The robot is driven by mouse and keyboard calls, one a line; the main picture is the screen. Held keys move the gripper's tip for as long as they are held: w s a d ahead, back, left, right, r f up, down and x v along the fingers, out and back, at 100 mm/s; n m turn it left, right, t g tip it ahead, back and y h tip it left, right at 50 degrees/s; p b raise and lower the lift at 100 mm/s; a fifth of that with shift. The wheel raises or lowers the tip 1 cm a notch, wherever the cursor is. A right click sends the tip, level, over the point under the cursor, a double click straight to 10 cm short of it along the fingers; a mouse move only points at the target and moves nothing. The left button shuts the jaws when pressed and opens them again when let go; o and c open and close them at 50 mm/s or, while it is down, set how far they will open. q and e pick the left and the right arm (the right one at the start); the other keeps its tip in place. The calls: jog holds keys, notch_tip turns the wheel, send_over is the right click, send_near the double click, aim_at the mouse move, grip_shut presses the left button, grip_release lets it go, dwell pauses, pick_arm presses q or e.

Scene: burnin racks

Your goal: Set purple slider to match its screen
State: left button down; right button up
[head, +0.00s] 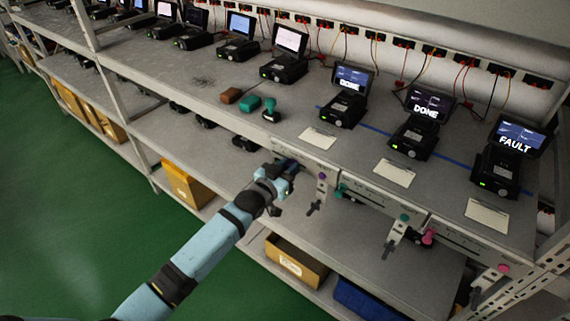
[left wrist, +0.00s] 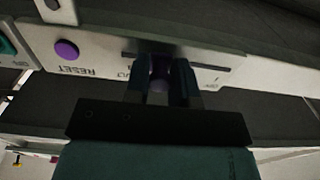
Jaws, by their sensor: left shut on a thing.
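My left gripper (head: 286,172) is at the front edge of the upper shelf, at the left panel. In the left wrist view its two fingers (left wrist: 160,82) are shut on the purple slider knob (left wrist: 159,72), which sits at the slot in the white panel (left wrist: 215,75). The gripper hides the slider in the head view. A round purple button (left wrist: 67,50), marked RESET, is beside it; it also shows in the head view (head: 322,176). The screen above this panel (head: 352,79) reads DONE. My right gripper is not in view.
Two more screens read DONE (head: 429,104) and FAULT (head: 517,139). A teal slider (head: 341,189) and a pink slider (head: 428,236) are on panels to the right. Loose brown and teal items lie on the shelf. Cardboard boxes (head: 187,184) stand below.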

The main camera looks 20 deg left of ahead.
pick_arm(q)
jog(key=shift+w+a, duration=0.1)
jog(key=shift+a, duration=0.15)
jog(key=c, duration=1)
grip_release()
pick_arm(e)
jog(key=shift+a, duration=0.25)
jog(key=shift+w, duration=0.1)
pick_arm(q)
jog(key=b+v, duration=0.2)
jog(key=v, duration=1.2)
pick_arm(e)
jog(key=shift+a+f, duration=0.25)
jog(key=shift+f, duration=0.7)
pick_arm(q)
jog(key=shift+w+d, duration=0.1)
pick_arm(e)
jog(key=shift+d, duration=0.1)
